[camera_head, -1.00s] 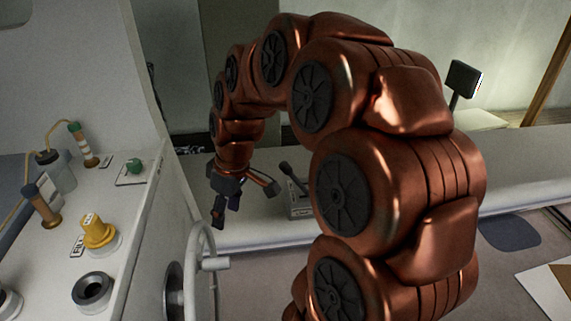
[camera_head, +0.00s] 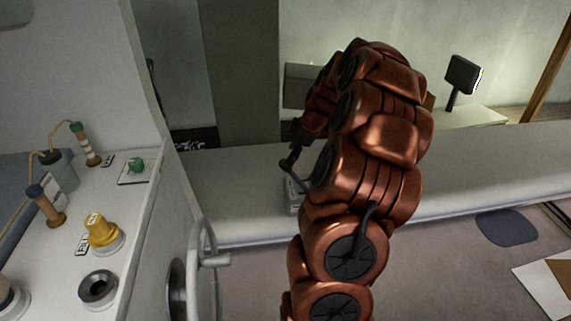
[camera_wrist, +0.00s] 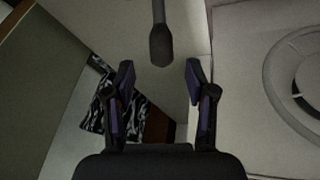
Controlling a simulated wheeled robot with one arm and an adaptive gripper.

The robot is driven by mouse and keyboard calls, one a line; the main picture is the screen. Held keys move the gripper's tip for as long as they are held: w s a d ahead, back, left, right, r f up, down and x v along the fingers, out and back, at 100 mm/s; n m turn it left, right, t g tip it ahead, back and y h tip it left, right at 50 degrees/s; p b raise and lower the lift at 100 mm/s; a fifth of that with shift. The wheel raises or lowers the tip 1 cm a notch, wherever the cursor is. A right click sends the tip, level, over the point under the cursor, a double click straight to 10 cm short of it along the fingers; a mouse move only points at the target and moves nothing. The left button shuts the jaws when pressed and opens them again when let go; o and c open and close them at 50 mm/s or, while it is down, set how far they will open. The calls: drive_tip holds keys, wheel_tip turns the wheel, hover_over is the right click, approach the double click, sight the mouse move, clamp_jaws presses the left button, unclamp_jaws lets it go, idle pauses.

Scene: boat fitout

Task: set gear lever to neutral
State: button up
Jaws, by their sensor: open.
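The gear lever is a dark stick with a thicker knob (camera_wrist: 160,45), at the top middle of the wrist view. In the head view its light box (camera_head: 292,198) is on the pale ledge, partly hidden by my arm. My gripper (camera_wrist: 159,73) is open, with its two fingertips on either side of the knob's line. The knob appears just beyond the fingertips, with nothing held between them. In the head view my gripper (camera_head: 291,155) is small and dark, close to the top of the lever; whether it touches is unclear.
A steering wheel (camera_wrist: 303,75) shows at the right of the wrist view and beside the left console (camera_head: 205,262) in the head view. The console carries a yellow knob (camera_head: 101,231) and a green knob (camera_head: 136,165). The ledge (camera_head: 455,180) is clear to the right.

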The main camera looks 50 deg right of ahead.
drive_tip(key=p, duration=0.3)
hover_over(296, 178)
drive_tip(key=w+a, duration=0.2)
drive_tip(key=w, duration=0.1)
drive_tip(key=shift+s+a+f, duration=0.1)
drive_tip(key=shift+f, duration=3)
drive_tip(key=shift+c, duration=0.2)
clamp_jaws()
drive_tip(key=shift+b, duration=0.3)
